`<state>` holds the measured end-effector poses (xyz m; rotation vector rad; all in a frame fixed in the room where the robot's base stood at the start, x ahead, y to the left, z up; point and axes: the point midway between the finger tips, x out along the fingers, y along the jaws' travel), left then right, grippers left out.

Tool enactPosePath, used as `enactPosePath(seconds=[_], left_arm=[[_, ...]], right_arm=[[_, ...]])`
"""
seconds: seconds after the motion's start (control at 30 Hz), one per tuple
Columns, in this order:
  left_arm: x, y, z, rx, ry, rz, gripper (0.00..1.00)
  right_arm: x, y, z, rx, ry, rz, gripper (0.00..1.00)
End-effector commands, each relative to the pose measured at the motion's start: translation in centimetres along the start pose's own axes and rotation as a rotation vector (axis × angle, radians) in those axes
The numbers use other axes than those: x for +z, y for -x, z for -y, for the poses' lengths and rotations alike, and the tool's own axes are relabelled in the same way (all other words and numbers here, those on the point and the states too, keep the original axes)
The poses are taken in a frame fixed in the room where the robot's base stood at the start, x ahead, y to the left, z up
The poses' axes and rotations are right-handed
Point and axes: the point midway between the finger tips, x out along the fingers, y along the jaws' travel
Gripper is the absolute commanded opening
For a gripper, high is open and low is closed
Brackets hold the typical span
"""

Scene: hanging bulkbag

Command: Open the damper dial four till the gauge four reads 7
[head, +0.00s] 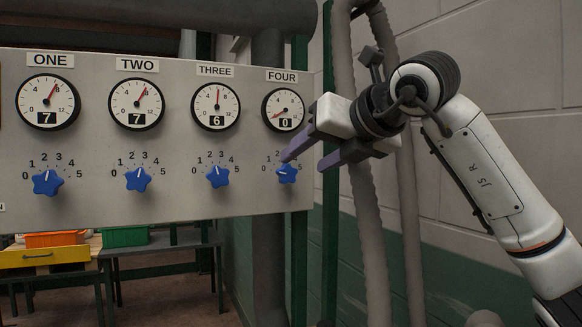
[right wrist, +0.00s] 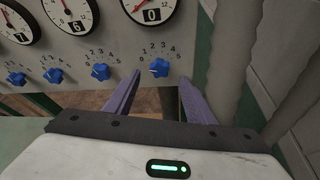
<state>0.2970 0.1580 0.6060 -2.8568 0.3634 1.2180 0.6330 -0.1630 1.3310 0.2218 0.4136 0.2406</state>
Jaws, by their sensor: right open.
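The damper dial four (head: 287,173) is a blue star-shaped knob at the right end of a grey panel, with a 0 to 5 scale. Its white mark points left, near 0. Gauge four (head: 284,109) above it reads 0. My right gripper (head: 304,157) is open in front of the panel, its purple fingers reaching towards dial four, one finger partly covering its scale. In the right wrist view, dial four (right wrist: 159,68) shows beyond the two fingers (right wrist: 158,90), roughly between their tips and apart from them. My left gripper is not in view.
Gauges one (head: 48,102), two (head: 137,104) and three (head: 215,108) read 7, 7 and 6, with blue dials below. Grey vertical pipes (head: 365,200) stand right of the panel, behind my right arm. Tables with a yellow drawer (head: 45,256) and a green bin (head: 125,236) stand below.

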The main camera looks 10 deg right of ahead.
Motion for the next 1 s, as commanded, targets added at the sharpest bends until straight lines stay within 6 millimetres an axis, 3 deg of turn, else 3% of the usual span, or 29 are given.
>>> enactPosePath(seconds=[0.1, 0.33, 0.77, 1.0], left_arm=[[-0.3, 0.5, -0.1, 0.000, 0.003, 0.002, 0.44], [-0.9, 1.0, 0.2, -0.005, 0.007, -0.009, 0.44], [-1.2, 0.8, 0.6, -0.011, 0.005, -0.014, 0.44], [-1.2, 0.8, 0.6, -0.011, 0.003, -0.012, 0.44]], right_arm=[[0.0, -2.5, -0.1, 0.000, 0.000, -0.005, 0.50], [0.1, -5.8, -0.1, 0.000, 0.000, -0.003, 0.50], [0.0, -6.9, 0.0, 0.000, 0.002, 0.000, 0.50], [0.0, -6.9, 0.0, 0.000, 0.002, 0.000, 0.09]])
